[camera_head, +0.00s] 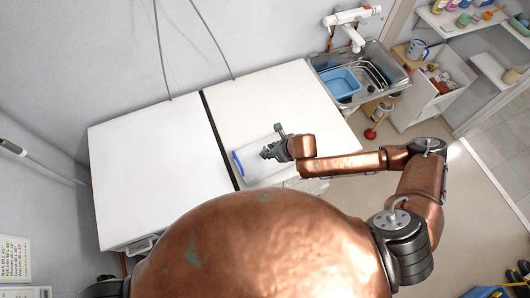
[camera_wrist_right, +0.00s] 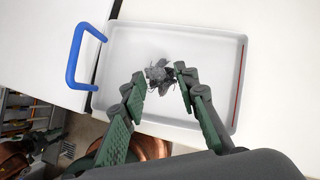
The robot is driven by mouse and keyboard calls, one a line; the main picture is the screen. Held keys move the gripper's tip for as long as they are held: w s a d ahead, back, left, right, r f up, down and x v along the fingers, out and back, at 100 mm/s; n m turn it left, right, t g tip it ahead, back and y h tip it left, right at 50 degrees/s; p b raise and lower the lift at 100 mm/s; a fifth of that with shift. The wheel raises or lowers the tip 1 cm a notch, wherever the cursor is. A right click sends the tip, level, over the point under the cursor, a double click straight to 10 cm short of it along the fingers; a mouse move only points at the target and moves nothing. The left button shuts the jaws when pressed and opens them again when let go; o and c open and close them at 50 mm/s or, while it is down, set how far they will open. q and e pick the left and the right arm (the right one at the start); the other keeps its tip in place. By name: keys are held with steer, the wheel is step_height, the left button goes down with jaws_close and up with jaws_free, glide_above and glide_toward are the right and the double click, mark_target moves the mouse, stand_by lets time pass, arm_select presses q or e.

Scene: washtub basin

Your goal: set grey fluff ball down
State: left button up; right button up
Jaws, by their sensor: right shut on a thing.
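The grey fluff ball (camera_wrist_right: 159,74) is a small, ragged dark-grey clump between the fingertips of my right gripper (camera_wrist_right: 160,80) in the right wrist view. The gripper is shut on it. Beneath them is a shallow white tray (camera_wrist_right: 215,60) with a blue handle on one side and a red line along the other. Whether the ball touches the tray floor I cannot tell. In the head view my right gripper (camera_head: 272,150) is over the tray (camera_head: 252,175), and the fluff ball cannot be made out. My left gripper is not in view.
The tray lies on a white counter (camera_head: 140,160) split by a dark gap. The counter's left part is clear. A metal sink (camera_head: 378,62) with a blue basin (camera_head: 340,83) stands beyond its right end. A plunger (camera_head: 371,133) stands on the floor to the right.

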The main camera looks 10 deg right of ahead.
steer(key=x, duration=0.2)
steer(key=shift+w+f, duration=0.25)
steer(key=shift+w, duration=0.1)
steer(key=shift+f+p, duration=0.55)
steer(key=shift+f, duration=1.1)
steer(key=shift+w, duration=0.1)
steer(key=shift+f, duration=0.15)
steer(key=o, duration=0.7)
steer(key=shift+o, duration=0.2)
steer(key=shift+r, duration=0.4)
steer(key=v, duration=1.1)
steer(key=shift+s+d+r+b, duration=0.15)
steer(key=shift+s+r+b, duration=0.05)
steer(key=shift+b, duration=0.25)
